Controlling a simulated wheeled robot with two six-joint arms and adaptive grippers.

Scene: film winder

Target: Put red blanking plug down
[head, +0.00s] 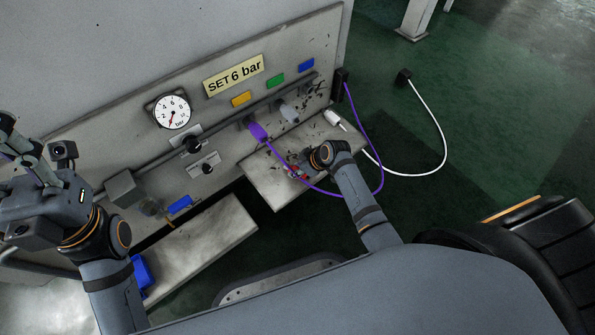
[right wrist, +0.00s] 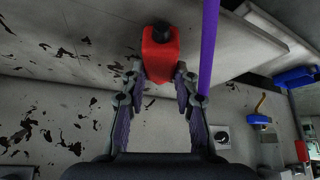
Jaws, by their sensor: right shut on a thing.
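The red blanking plug (right wrist: 161,52), a red block with a dark round end, is between the fingertips of my right gripper (right wrist: 160,82), which is shut on it. I cannot tell whether the plug touches the shelf. My left gripper (head: 32,160) is at the far left, away from the shelf; its finger opening is unclear.
A purple hose (head: 382,160) loops past my right arm from a purple connector (head: 257,131) on the panel. A white hose (head: 445,150) ends in a white connector (head: 333,118) at the shelf's right. A gauge (head: 172,112) and blue, green and yellow tags are on the panel. A lower ledge (head: 215,235) lies left.

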